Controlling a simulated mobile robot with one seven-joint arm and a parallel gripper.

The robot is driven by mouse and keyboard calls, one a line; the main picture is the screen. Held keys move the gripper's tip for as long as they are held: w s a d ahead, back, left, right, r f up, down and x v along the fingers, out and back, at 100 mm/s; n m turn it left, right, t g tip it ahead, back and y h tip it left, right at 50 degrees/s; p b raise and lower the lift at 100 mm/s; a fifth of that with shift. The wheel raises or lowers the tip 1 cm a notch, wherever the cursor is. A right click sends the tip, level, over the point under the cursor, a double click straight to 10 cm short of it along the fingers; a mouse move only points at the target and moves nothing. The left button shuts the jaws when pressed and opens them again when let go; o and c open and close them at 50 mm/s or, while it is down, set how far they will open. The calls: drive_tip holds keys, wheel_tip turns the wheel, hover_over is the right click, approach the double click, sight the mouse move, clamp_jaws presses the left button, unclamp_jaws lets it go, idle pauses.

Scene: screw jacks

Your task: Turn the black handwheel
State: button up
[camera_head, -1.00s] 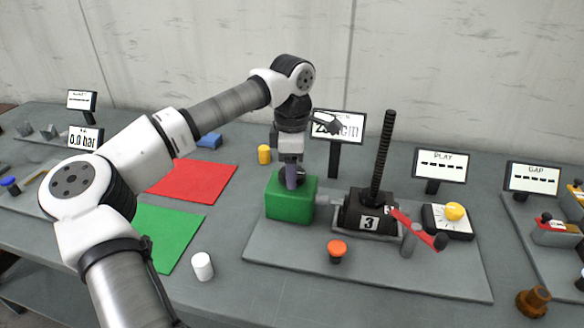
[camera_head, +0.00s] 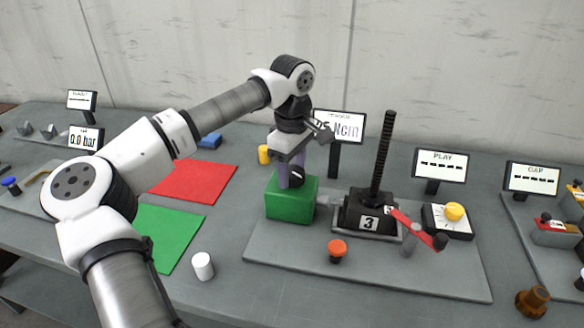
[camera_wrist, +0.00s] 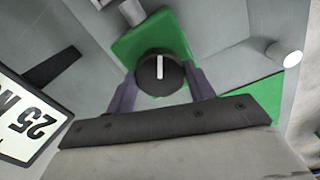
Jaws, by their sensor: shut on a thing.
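The black handwheel (camera_wrist: 160,66) is a round knob with a white mark, on top of the green block (camera_wrist: 120,48). In the head view the handwheel (camera_head: 297,174) shows only partly between my fingers, above the green block (camera_head: 290,203). My gripper (camera_head: 290,181) points down over the block with its purple-grey fingers on either side of the wheel. In the wrist view my gripper (camera_wrist: 160,82) is shut on the handwheel, one finger at its left and one at its right. The white mark runs roughly up and down in that view.
A display (camera_head: 350,126) behind the block reads about 25 Ncm, partly hidden by my wrist. Right of the block stand a black screw jack (camera_head: 370,215) marked 3 with a red crank (camera_head: 415,228), and an orange button (camera_head: 337,249). A white cylinder (camera_head: 202,266) stands front left.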

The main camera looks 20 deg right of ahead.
sight(292, 172)
drive_tip(key=shift+w+r, duration=0.1)
drive_tip(key=shift+r, duration=0.05)
drive_tip(key=o, duration=1)
wheel_tip(292, 172, up, 14)
drive_tip(key=shift+f+b, duration=0.15)
drive_tip(key=shift+b, duration=0.65)
